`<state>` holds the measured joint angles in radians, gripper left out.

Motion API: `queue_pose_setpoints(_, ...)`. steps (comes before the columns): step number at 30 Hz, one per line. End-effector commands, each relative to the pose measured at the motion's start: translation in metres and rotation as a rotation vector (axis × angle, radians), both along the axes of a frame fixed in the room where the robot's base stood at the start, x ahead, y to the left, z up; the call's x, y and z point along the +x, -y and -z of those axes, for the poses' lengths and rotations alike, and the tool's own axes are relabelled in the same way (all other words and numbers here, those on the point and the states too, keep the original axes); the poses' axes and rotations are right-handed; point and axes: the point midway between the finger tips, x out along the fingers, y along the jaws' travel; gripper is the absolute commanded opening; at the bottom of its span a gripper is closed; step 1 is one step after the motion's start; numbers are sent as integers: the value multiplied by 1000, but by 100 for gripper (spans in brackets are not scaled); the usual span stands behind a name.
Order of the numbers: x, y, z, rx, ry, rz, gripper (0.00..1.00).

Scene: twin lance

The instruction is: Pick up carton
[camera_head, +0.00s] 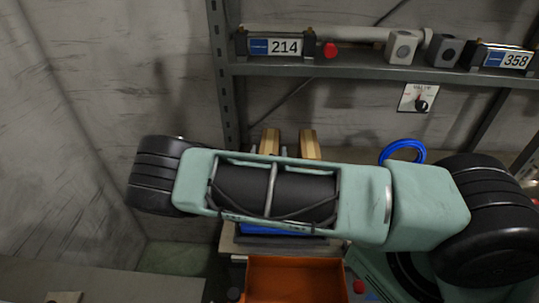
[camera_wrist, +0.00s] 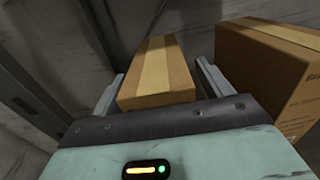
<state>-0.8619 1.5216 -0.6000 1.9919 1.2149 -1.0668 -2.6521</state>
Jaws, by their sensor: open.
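A brown cardboard carton with a paler tape strip (camera_wrist: 158,72) lies between the two fingers of my gripper (camera_wrist: 156,88) in the wrist view. The fingers stand apart on either side of it, with a gap visible on the right side. A second, larger brown carton (camera_wrist: 275,70) with dark printing stands to the right, outside the right finger. In the head view my arm covers most of both cartons. Only the top of the left carton (camera_head: 270,141) and the top of the right carton (camera_head: 309,144) show behind it.
A grey metal shelf (camera_head: 380,70) with labels 214 and 358 runs above the cartons. A blue ring (camera_head: 402,151) lies right of them. An orange bin (camera_head: 294,281) stands in front, below my arm. A concrete wall (camera_head: 75,120) closes the left side.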

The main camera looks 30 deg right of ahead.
Motion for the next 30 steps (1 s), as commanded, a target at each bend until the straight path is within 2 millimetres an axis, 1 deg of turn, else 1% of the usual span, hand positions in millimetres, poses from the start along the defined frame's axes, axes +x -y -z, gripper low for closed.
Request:
queue_pose_setpoints(7,1,1,1,1,-1,0,78)
queue_pose_setpoints(8,1,1,1,1,-1,0,70)
queue_pose_setpoints(9,1,1,1,1,-1,0,59)
queue_pose_setpoints(11,1,1,1,1,-1,0,42)
queue_pose_setpoints(12,1,1,1,1,-1,0,31)
queue_pose_setpoints(13,1,1,1,1,-1,0,23)
queue_pose_setpoints(14,1,1,1,1,-1,0,19)
queue_pose_setpoints(23,2,1,-2,0,1,0,19)
queue_pose_setpoints(26,2,1,-7,0,2,0,19)
queue_pose_setpoints(30,2,1,-23,1,5,1,19)
